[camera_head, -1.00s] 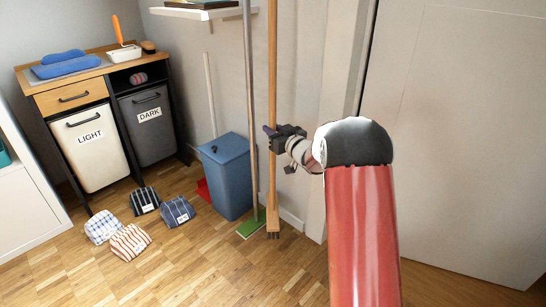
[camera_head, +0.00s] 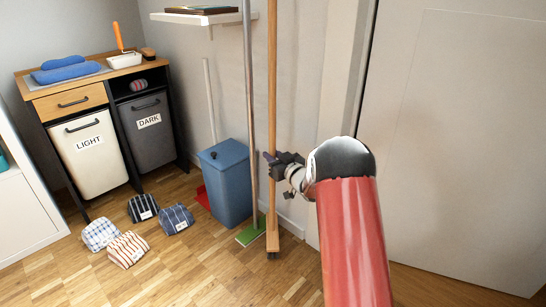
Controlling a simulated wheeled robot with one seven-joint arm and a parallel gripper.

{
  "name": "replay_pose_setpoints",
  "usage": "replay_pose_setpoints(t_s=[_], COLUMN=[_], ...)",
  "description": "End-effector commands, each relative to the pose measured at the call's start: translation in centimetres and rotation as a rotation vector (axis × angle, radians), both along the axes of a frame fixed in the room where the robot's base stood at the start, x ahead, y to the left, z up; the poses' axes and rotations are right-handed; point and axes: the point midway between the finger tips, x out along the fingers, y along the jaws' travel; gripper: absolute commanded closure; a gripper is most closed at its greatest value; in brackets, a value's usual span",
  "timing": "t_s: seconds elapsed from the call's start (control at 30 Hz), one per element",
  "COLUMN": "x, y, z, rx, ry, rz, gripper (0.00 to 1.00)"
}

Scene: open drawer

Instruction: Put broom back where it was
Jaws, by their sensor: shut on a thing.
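The broom (camera_head: 272,95) has a long wooden handle and stands nearly upright right of the mop, its narrow wooden head with dark bristles at or just above the floor. My gripper (camera_head: 272,158) is shut on the handle in its lower half, reaching in from the right. The fingers are small and partly hidden behind the handle and the wrist. Whether the bristles touch the floor, I cannot tell.
A mop (camera_head: 250,120) with a green base stands just left of the broom. A blue bin (camera_head: 226,185) and a red dustpan (camera_head: 203,197) are further left. A white shelf (camera_head: 195,18) is on the wall. Several cloth bundles (camera_head: 127,249) lie on the floor. A white door (camera_head: 460,150) is right.

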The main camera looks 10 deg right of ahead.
Motion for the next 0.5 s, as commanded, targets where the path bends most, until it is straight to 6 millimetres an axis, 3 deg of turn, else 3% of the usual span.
replay_pose_setpoints(t_s=[0.03,0.07,0.2,0.5], x=[0.02,0.0,0.0,0.0], y=[0.0,0.0,0.0,0.0], z=[-0.19,-0.17,-0.13,0.06], rx=[0.0,0.0,0.0,0.0], ry=[-0.003,0.0,0.0,0.0], rz=[0.0,0.0,0.0,0.0], gripper=[1.0,0.75,0.57,0.57])
